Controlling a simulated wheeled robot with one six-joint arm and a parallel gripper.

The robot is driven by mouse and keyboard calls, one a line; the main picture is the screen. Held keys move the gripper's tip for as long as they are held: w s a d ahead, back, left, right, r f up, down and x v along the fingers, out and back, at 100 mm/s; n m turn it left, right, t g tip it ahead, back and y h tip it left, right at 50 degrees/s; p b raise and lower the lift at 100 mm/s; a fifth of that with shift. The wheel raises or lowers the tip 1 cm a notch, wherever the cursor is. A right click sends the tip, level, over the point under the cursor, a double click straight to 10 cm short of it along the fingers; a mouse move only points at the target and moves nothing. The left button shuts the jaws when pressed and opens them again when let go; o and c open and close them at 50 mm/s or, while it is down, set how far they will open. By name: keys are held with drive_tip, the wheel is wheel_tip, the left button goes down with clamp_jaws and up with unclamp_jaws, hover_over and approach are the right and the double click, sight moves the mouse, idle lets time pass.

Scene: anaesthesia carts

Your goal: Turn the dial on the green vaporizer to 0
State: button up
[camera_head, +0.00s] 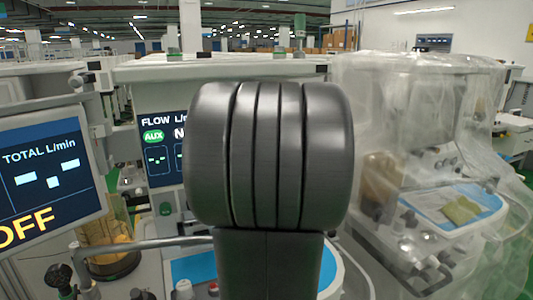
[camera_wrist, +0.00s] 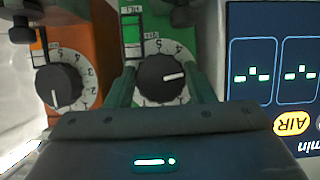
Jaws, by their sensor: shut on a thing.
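In the wrist view the green vaporizer (camera_wrist: 176,22) stands upper middle, with a round black dial (camera_wrist: 160,72) on a white numbered scale. The dial's white mark points right and slightly up; the digits around it are small and partly hidden. My gripper (camera_wrist: 161,86) has one dark finger on each side of this dial and is shut on it. The dark gripper body covers the lower part of the wrist view. In the head view my arm fills the middle and hides the green vaporizer and my gripper.
An orange vaporizer (camera_wrist: 95,40) with its own black dial (camera_wrist: 58,84) stands close left in the wrist view. A flow screen (camera_wrist: 266,60) is at right. In the head view a monitor (camera_head: 48,170) stands left, and a plastic-covered cart (camera_head: 420,120) stands right.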

drive_tip(key=m+y+b, duration=0.1)
drive_tip(key=b, duration=0.1)
drive_tip(key=m+y+b, duration=0.1)
drive_tip(key=shift+d+f+m+g+b, duration=0.2)
drive_tip(key=shift+m+g+b, duration=0.1)
drive_tip(key=shift+m+b, duration=0.1)
drive_tip(key=m+y+b, duration=0.2)
drive_tip(key=m+y, duration=0.1)
drive_tip(key=shift+m, duration=0.3)
drive_tip(key=m+y+b, duration=0.2)
drive_tip(key=m, duration=0.2)
drive_tip(key=m+t+y, duration=0.1)
drive_tip(key=m, duration=0.3)
drive_tip(key=shift+y+b, duration=0.35)
drive_tip(key=shift+y, duration=0.05)
drive_tip(key=o, duration=1)
drive_tip(key=shift+c, duration=0.2)
